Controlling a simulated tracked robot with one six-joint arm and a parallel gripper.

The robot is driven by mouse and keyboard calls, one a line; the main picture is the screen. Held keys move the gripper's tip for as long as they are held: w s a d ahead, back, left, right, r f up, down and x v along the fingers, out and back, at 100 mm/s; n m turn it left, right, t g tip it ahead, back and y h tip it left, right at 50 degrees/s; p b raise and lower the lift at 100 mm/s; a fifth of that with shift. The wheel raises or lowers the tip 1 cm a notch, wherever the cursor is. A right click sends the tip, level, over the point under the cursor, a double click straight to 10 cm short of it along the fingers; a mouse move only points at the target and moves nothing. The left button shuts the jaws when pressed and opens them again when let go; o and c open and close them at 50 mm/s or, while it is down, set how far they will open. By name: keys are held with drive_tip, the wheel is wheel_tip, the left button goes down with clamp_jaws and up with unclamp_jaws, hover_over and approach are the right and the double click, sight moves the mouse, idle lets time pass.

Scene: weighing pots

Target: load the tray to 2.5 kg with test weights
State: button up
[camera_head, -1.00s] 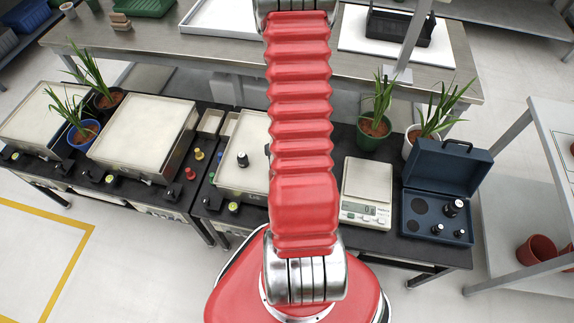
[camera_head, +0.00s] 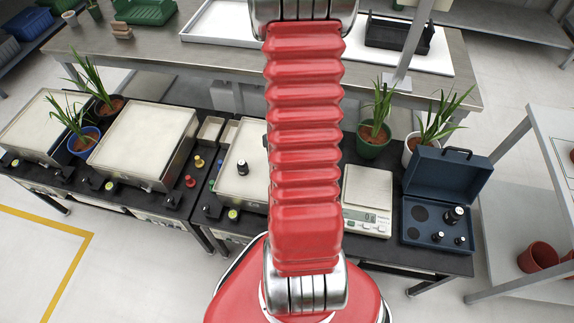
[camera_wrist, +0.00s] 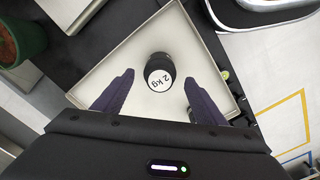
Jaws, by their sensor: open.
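A black test weight marked 2 kg (camera_wrist: 160,72) stands upright on the pale square tray (camera_wrist: 120,62). In the head view the same weight (camera_head: 243,168) shows on the tray (camera_head: 250,145), left of my red arm. My gripper (camera_wrist: 159,82) is open above the tray, its two dark fingers on either side of the weight in the wrist view, with visible gaps between. I cannot tell how high the fingertips are above the tray. More black weights (camera_head: 453,215) sit in the open blue case (camera_head: 423,238) on the right. The head view does not show my gripper.
A small white scale (camera_head: 367,188) stands between my arm and the case. Potted plants (camera_head: 374,140) stand behind it. A green pot (camera_wrist: 22,35) is at the wrist view's upper left.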

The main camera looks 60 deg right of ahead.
drive_tip(key=shift+r, duration=2.1)
drive_tip(key=shift+r, duration=0.15)
drive_tip(key=w+a+r+n+t+h, duration=0.1)
drive_tip(key=w+a+r, duration=0.3)
drive_tip(key=a+r, duration=0.35)
drive_tip(key=w+a+r+n+t, duration=0.1)
drive_tip(key=w+a+r, duration=0.3)
drive_tip(key=a+r, duration=0.3)
drive_tip(key=s+a+r+n+t+y, duration=0.1)
drive_tip(key=s+a+r, duration=0.4)
drive_tip(key=a+r, duration=0.8)
drive_tip(key=a+n+t, duration=0.1)
drive_tip(key=a+t, duration=0.1)
drive_tip(key=a, duration=0.1)
drive_tip(key=shift+s+t, duration=0.2)
drive_tip(key=shift+t, duration=0.1)
drive_tip(key=shift+c, duration=0.5)
